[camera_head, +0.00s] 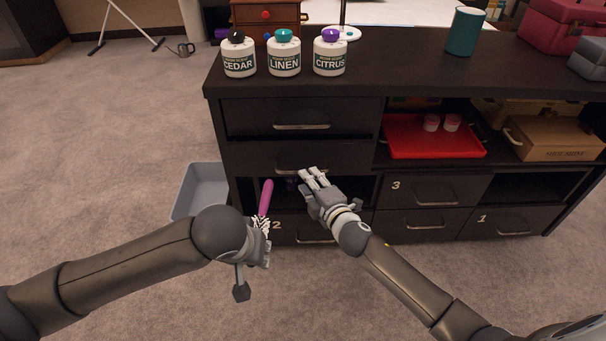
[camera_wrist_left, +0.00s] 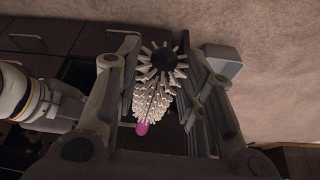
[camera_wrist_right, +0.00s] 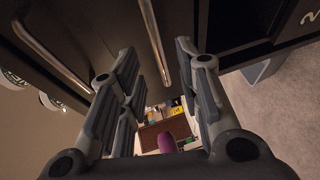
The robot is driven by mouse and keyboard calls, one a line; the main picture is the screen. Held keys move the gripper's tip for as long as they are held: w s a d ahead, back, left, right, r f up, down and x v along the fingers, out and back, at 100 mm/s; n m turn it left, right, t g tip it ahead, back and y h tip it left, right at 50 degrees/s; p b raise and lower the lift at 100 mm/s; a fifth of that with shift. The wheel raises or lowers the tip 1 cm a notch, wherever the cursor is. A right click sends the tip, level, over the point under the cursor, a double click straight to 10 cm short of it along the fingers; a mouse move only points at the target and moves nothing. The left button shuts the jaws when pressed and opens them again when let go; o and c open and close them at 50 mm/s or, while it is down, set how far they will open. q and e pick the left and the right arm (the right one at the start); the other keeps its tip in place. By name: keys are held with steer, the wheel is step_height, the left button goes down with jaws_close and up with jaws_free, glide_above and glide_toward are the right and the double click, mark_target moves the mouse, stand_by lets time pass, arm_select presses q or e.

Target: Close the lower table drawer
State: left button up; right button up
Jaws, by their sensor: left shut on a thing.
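The dark table (camera_head: 420,72) has an upper drawer (camera_head: 245,118) and a lower drawer (camera_head: 250,158) on its left side, each with a metal bar handle. A dark gap shows above the lower drawer's front; how far it stands out is hard to tell. My right gripper (camera_head: 313,176) is open and empty, with its fingertips at the lower drawer's handle (camera_head: 290,170). Two bar handles also show in the right wrist view (camera_wrist_right: 155,40). My left gripper (camera_head: 262,238) is shut on a pink-handled brush (camera_head: 266,196), whose white bristles face the left wrist camera (camera_wrist_left: 155,98).
Bottles labelled cedar (camera_head: 239,56), linen (camera_head: 284,54) and citrus (camera_head: 330,57) stand on the tabletop. A grey bin (camera_head: 198,188) stands left of the table. A red tray (camera_head: 405,140) lies on the right shelf. Numbered drawers are below; open carpet lies to the left.

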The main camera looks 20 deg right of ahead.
steer(key=b+x, duration=0.1)
steer(key=x, duration=0.4)
steer(key=shift+w, duration=0.35)
jaws_close()
